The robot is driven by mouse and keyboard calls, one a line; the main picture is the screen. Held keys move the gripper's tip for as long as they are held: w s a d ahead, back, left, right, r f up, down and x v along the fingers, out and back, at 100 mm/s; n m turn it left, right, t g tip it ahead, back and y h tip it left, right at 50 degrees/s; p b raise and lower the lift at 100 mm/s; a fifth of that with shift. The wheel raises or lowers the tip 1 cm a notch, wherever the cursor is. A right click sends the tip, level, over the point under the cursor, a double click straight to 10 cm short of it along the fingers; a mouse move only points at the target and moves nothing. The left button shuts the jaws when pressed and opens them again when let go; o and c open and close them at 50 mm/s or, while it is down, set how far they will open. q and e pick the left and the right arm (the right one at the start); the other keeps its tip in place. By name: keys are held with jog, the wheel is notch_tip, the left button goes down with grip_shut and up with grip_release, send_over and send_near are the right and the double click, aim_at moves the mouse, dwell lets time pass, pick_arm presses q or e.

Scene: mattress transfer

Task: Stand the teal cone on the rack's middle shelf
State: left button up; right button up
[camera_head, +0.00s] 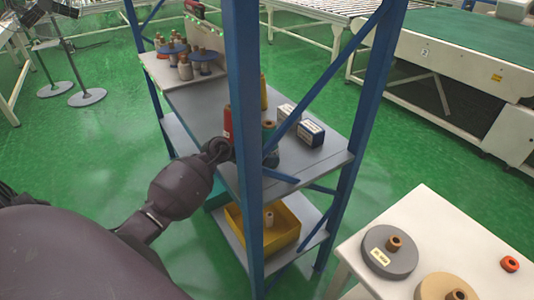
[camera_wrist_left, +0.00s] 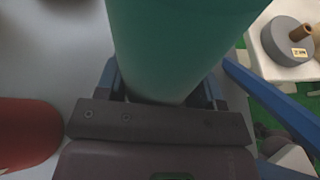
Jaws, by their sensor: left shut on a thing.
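The rack has blue posts (camera_head: 243,130) and a grey shelf (camera_head: 200,98) at mid height. The teal cone (camera_head: 269,133) is at the front part of this shelf, partly behind the near post. It fills the top middle of the left wrist view (camera_wrist_left: 185,45). My left gripper (camera_wrist_left: 162,88) is shut on the teal cone, low on its body. In the head view the post hides much of this gripper. The cone looks about upright; I cannot tell whether its base touches the shelf. My right gripper is not in view.
A red cone (camera_head: 227,126) stands close to the left of the teal cone, and a yellow cone (camera_head: 263,94) behind. Two small boxes (camera_head: 311,133) are to the right. A diagonal blue brace crosses in front. A yellow bin (camera_head: 284,232) is below; a white table (camera_head: 430,225) stands right.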

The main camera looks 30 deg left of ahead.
pick_arm(q)
jog(key=o, duration=1.1)
jog(key=shift+r, duration=0.15)
jog(key=v, duration=1.2)
